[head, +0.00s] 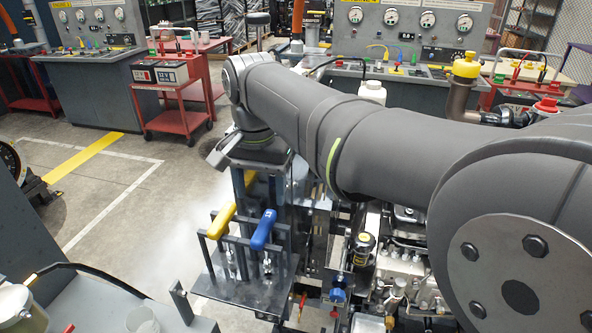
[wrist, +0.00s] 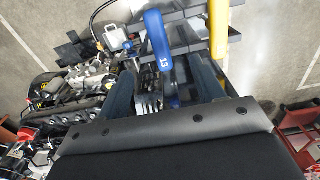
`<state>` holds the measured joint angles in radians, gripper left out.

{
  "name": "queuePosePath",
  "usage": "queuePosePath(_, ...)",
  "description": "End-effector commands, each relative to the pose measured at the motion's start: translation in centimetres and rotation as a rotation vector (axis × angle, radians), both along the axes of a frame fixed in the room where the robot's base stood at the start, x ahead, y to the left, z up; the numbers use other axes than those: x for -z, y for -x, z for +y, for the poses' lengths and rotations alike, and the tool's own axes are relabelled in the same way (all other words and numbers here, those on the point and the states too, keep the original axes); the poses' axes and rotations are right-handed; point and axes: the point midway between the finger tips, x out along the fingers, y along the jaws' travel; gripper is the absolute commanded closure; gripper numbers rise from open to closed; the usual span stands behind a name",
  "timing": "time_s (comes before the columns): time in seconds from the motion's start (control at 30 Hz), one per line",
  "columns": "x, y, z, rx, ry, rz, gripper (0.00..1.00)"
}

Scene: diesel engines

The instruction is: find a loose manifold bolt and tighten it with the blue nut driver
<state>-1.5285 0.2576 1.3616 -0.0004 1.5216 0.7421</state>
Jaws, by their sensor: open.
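The blue nut driver (head: 263,230) stands in a dark metal rack (head: 240,285), its blue handle on top and its shaft pointing down. In the wrist view the blue handle (wrist: 157,54) shows the number 13 and lies between the spread fingers of my gripper (wrist: 162,72). My gripper is open and empty, above the rack. I cannot tell how much height separates it from the handle. The engine (head: 400,275) is at lower right in the head view, partly hidden by my arm. No loose manifold bolt can be made out.
A yellow-handled driver (head: 221,220) stands in the rack just left of the blue one; it also shows in the wrist view (wrist: 219,35). A red cart (head: 175,115) and gauge consoles (head: 85,85) stand farther back. Clear floor (head: 130,210) lies left of the rack.

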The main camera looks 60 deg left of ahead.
Motion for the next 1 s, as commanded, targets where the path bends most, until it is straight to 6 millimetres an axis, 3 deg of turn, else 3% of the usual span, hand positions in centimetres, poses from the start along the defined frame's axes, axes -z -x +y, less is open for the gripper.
queuePosePath(0.7,7.2,0.0,0.0,0.000,0.002,0.001,0.38)
queuePosePath(1.0,8.8,0.0,0.0,0.001,0.001,0.000,0.38)
